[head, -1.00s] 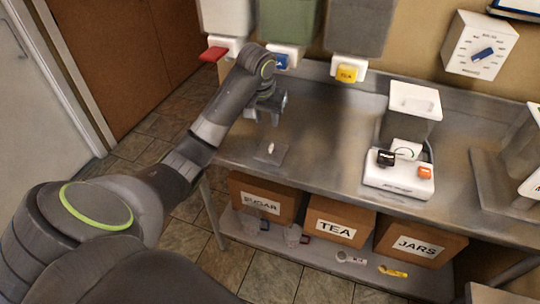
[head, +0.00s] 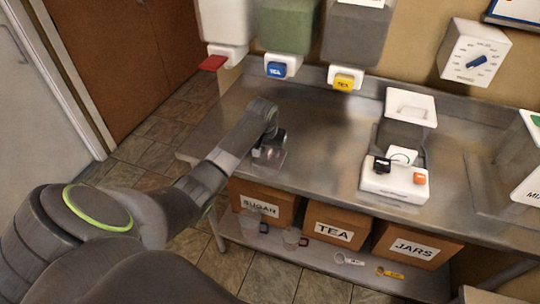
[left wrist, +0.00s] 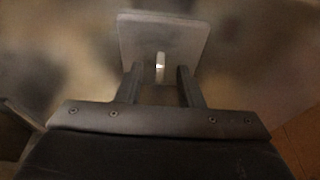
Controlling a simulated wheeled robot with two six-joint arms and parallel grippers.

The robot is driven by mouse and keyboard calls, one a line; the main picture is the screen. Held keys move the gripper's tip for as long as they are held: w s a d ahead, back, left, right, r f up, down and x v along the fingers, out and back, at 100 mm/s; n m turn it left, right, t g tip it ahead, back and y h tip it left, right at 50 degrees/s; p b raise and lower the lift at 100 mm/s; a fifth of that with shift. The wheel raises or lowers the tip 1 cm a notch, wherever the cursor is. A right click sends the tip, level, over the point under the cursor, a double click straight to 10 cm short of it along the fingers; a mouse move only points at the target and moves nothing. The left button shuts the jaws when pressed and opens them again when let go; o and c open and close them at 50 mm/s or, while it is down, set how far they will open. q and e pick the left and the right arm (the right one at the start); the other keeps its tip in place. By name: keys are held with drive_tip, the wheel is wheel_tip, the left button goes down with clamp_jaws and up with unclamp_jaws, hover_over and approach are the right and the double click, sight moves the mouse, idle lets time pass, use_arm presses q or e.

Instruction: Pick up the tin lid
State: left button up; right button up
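The tin lid is a flat grey square plate (left wrist: 190,38) with a small pale upright handle (left wrist: 160,66) near its middle. In the head view the lid (head: 280,160) lies on the steel bench near its front left edge, partly hidden by my left gripper (head: 268,151). In the left wrist view my left gripper (left wrist: 159,76) is open, with one finger on each side of the handle. Gaps show between the handle and both fingers. My right gripper is not in view.
A white scale (head: 395,181) with a container (head: 404,121) on it stands right on the steel bench (head: 320,130). Dispensers with a red (head: 213,62), a blue (head: 276,70) and a yellow tap (head: 344,81) hang behind. Labelled boxes (head: 335,225) sit on the lower shelf.

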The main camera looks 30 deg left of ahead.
use_arm(q)
drive_tip(key=shift+w+f, duration=0.1)
drive_tip(key=shift+f, duration=0.35)
clamp_jaws()
